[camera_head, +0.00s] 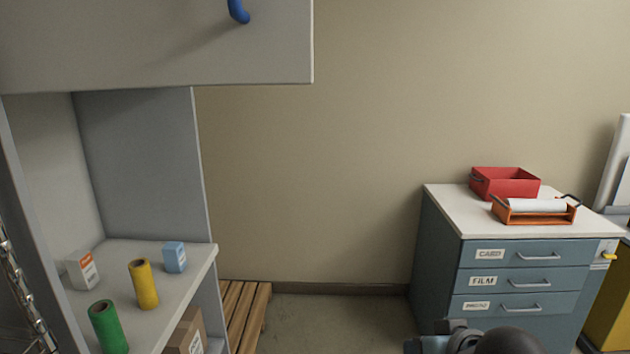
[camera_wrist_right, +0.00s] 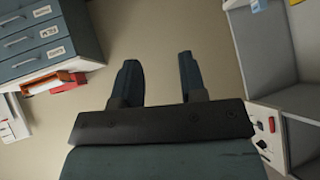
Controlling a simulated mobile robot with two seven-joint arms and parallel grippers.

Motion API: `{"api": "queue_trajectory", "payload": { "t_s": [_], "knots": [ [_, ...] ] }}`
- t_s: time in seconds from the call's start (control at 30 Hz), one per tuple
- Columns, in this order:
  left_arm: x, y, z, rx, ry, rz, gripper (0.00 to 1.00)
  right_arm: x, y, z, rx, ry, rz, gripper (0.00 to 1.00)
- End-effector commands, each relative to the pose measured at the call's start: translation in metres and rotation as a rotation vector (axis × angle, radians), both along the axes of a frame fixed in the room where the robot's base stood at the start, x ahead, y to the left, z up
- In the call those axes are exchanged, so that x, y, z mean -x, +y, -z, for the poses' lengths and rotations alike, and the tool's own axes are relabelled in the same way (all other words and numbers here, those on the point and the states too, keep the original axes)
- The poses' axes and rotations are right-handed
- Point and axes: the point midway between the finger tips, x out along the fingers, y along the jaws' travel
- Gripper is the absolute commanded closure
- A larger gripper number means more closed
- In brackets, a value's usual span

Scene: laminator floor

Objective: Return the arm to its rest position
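My right gripper (camera_wrist_right: 158,82) shows in the right wrist view with its two dark fingers well apart and nothing between them. Only plain beige wall shows behind the gap. In the head view a grey and black piece of my own arm (camera_head: 470,340) shows at the bottom edge, in front of the drawer cabinet. My left gripper is in neither view.
A blue drawer cabinet (camera_head: 440,250) stands right, with a red bin (camera_head: 505,183) and an orange roll holder (camera_head: 535,215) on top. A grey shelf unit (camera_head: 205,262) on the left holds rolls and small boxes. A raised panel (camera_head: 180,50) overhangs it.

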Motion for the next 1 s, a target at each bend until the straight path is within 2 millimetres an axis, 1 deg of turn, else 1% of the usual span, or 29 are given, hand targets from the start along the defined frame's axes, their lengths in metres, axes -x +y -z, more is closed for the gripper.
{"api": "queue_trajectory", "payload": {
  "t_s": [0.03,0.07,0.1,0.17,0.2,0.27,0.3,0.4,0.5,0.7,0.73,0.8,1.0],
  "knots": [
    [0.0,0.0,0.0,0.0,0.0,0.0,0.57,0.017,-0.01,0.03,0.022,0.052,0.008,0.61],
    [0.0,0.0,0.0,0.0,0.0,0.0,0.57,0.027,-0.015,0.044,0.035,0.076,0.012,0.61],
    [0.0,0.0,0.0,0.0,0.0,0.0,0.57,0.04,-0.022,0.063,0.056,0.108,0.015,0.61],
    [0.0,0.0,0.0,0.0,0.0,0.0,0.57,0.062,-0.032,0.09,0.086,0.158,0.019,0.61],
    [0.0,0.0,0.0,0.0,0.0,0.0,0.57,0.077,-0.039,0.105,0.106,0.19,0.019,0.61],
    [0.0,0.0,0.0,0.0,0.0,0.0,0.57,0.099,-0.048,0.126,0.137,0.233,0.018,0.61],
    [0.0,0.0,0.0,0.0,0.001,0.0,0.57,0.113,-0.054,0.138,0.154,0.261,0.018,0.61],
    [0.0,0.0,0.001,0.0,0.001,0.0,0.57,0.144,-0.066,0.16,0.194,0.317,0.012,0.61],
    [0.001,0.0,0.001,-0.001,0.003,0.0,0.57,0.173,-0.076,0.178,0.229,0.367,0.003,0.61],
    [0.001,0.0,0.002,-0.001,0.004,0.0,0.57,0.224,-0.092,0.201,0.291,0.454,-0.018,0.61],
    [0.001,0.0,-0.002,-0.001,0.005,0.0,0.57,0.225,-0.092,0.201,0.294,0.449,-0.022,0.61],
    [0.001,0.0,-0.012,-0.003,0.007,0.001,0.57,0.209,-0.086,0.202,0.279,0.384,-0.028,0.61],
    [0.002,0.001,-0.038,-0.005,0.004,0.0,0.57,0.183,-0.068,0.216,0.239,0.216,-0.046,0.61]
  ]
}}
